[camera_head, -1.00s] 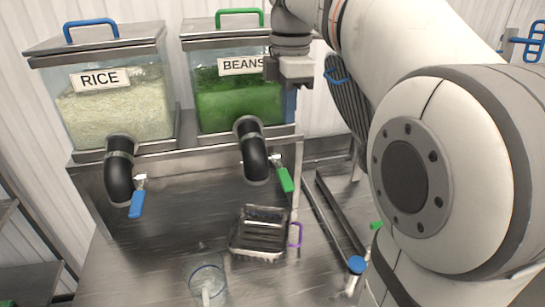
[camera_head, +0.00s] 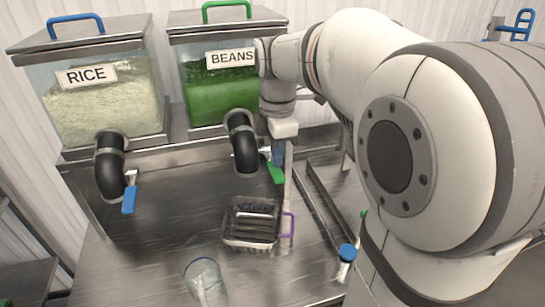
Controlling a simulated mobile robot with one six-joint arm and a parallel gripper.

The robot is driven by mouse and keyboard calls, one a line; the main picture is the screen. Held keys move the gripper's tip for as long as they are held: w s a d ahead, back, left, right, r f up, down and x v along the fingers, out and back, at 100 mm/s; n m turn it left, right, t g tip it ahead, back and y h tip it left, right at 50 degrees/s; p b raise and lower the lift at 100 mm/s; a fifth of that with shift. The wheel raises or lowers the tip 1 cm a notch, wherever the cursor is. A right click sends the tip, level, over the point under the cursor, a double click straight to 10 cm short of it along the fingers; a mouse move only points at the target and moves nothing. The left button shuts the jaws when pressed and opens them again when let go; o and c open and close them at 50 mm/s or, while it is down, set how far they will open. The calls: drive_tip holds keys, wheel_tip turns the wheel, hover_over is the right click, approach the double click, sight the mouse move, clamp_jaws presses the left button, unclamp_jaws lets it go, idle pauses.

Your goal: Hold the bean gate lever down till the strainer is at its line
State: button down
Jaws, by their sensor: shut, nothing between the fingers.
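The bean bin (camera_head: 228,92) is a clear box of green beans with a BEANS label. Its black spout (camera_head: 243,147) bends down above the table. The green bean gate lever (camera_head: 276,172) slants down at the spout's right side. My gripper (camera_head: 277,156) points down right at the lever's upper part, shut and empty; whether it touches the lever cannot be told. The strainer (camera_head: 250,242), a dark-slotted metal tray with a purple handle (camera_head: 289,224), sits on the table below the spout. No stream of beans shows, and its fill line cannot be made out.
The rice bin (camera_head: 105,108) stands left, with a black spout and blue lever (camera_head: 129,199). A clear glass (camera_head: 202,276) stands at the front of the metal table (camera_head: 150,255). Metal rails (camera_head: 322,210) and a blue-capped item (camera_head: 347,253) lie right of the strainer.

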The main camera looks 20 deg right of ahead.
sight(278, 174)
drive_tip(key=shift+f, duration=0.85)
drive_tip(key=shift+a, duration=0.3)
drive_tip(key=shift+s+d+f+t+b, duration=0.1)
drive_tip(key=shift+d+f+t+b, duration=0.3)
drive_tip(key=shift+b, duration=0.4)
drive_tip(key=f+t+b, duration=0.1)
drive_tip(key=b, duration=0.3)
drive_tip(key=f+t+b, duration=0.1)
drive_tip(key=f+b, duration=0.1)
drive_tip(key=b, duration=0.2)
drive_tip(key=shift+s+a+f+t, duration=0.1)
drive_tip(key=shift+s+t, duration=0.2)
drive_tip(key=shift+s, duration=0.05)
drive_tip(key=f+t+b, duration=0.1)
drive_tip(key=b, duration=0.2)
drive_tip(key=f+t+b, duration=0.1)
drive_tip(key=b, duration=0.3)
drive_tip(key=shift+w+f+t, duration=0.1)
drive_tip(key=shift+w+t, duration=0.1)
drive_tip(key=shift+t, duration=0.1)
drive_tip(key=shift+s+f, duration=0.15)
drive_tip(key=shift+f, duration=0.15)
idle(3.6)
